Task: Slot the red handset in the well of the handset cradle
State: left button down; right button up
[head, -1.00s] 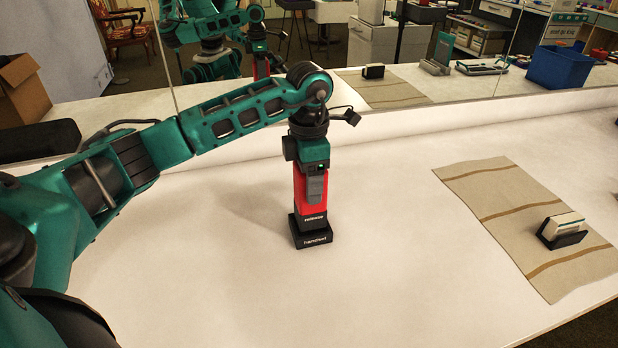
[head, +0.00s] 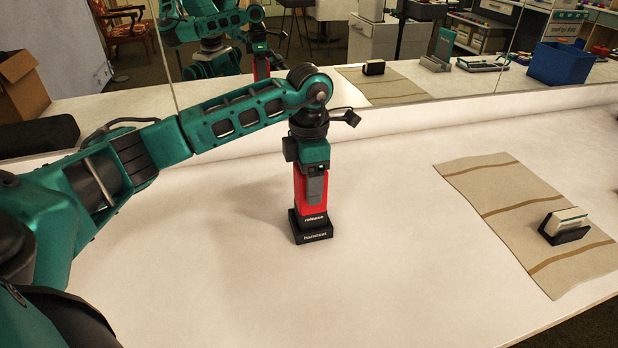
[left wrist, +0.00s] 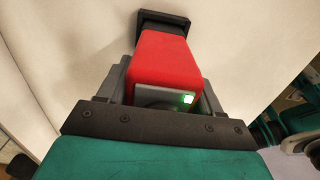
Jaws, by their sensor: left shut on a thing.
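The red handset (head: 312,208) stands upright in the middle of the white table, its lower end at the black handset cradle (head: 312,236). The cradle's front carries lettering. My left gripper (head: 312,186) comes down from above and is shut on the upper part of the red handset. In the left wrist view the red handset (left wrist: 168,62) lies between the fingers, with the black cradle (left wrist: 163,20) beyond its far end. The well is hidden by the handset, so how deep it sits cannot be told. My right gripper is not in view.
A beige striped cloth (head: 500,205) lies at the right, with a small black holder (head: 565,236) bearing a white block on it. A mirror stands behind the table and reflects my arm. A cardboard box (head: 20,85) is at the far left. The table around the cradle is clear.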

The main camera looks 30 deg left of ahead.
pick_arm(q)
jog(key=shift+f, duration=0.15)
dwell(0.4)
jog(key=shift+f+b, duration=0.35)
jog(key=shift+f, duration=0.05)
jog(key=shift+c, duration=0.5)
grip_release()
jog(key=shift+r+p, duration=2.6)
jog(key=shift+r, duration=0.95)
jog(key=shift+s+f, duration=0.1)
jog(key=shift+s, duration=0.05)
